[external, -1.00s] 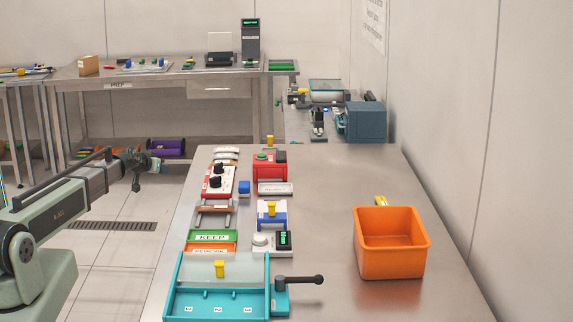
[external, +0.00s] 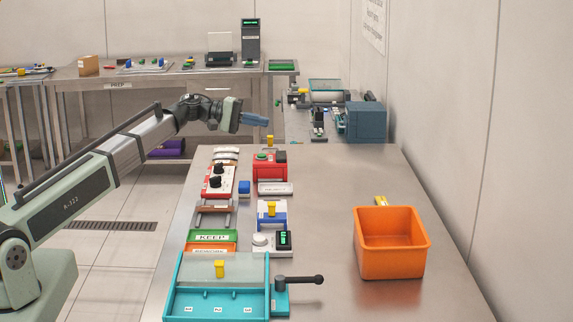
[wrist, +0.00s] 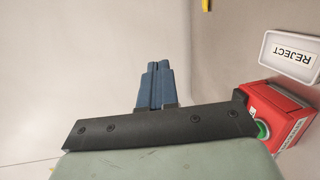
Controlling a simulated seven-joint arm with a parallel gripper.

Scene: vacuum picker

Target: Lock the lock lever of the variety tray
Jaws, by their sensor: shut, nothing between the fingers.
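The teal variety tray (external: 176,290) sits at the near left end of the steel table in the external view. It has a frosted cover (external: 240,267) at the back and small white labels inside. The black lock lever (external: 300,280) sticks out to the right from a teal block at the tray's right side, its ball end pointing right. My gripper (external: 262,121) is shut and empty, held in the air above the table's far end, well away from the lever. In the wrist view its blue fingers (wrist: 156,84) are together. The tray is not visible there.
An orange bin (external: 390,268) stands on the right of the table. A red box (external: 269,167) with a green button, control units and KEEP and REWORK trays line the left side. A white REJECT tray (wrist: 290,55) shows in the wrist view. The table's middle is clear.

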